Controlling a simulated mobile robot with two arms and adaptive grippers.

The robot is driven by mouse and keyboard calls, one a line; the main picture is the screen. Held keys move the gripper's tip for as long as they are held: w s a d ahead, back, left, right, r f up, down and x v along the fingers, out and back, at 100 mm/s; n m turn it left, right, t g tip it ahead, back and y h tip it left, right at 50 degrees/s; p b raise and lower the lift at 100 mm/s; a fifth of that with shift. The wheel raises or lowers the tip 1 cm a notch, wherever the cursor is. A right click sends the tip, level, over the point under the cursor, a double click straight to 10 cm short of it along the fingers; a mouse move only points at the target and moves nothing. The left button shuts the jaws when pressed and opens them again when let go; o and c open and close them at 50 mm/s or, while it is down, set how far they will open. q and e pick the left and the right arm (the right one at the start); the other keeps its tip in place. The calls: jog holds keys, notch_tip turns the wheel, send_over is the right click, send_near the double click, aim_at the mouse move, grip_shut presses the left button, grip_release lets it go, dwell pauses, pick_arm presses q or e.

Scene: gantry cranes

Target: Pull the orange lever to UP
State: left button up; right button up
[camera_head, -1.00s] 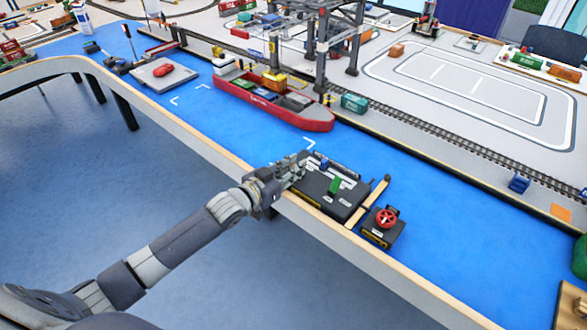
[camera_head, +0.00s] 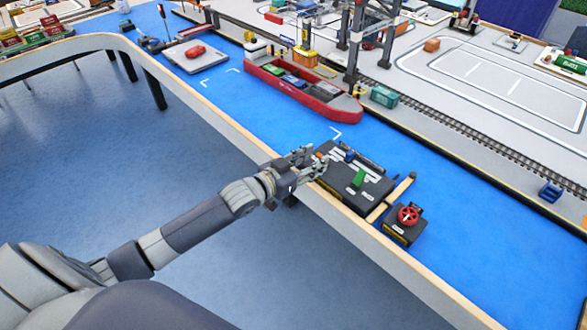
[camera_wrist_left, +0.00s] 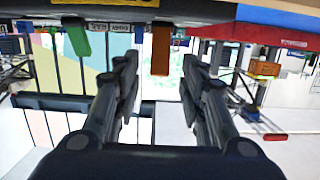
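The orange lever (camera_wrist_left: 161,45) shows in the left wrist view as a flat orange bar. In the head view it is a small orange patch (camera_head: 318,156) at the left end of the black control panel (camera_head: 340,188), partly covered by my gripper. My left gripper (camera_head: 314,165) is at that end of the panel. Its two fingers (camera_wrist_left: 159,65) are apart in the wrist view, with the lever in line with the gap between them. I cannot tell whether they touch it. A green lever (camera_head: 359,178) and a blue lever (camera_head: 349,156) stand on the same panel. My right gripper is not in view.
A red handwheel (camera_head: 408,215) on a black box stands right of the panel. The table's wooden edge (camera_head: 245,148) runs below my left forearm. A red ship (camera_head: 330,108) and gantry crane legs (camera_head: 354,45) are behind. Blue surface (camera_head: 470,210) to the right is clear.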

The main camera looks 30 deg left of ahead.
pick_arm(q)
jog(key=v, duration=0.9)
jog(key=shift+s, duration=0.2)
jog(key=shift+c, duration=0.3)
dwell(2.7)
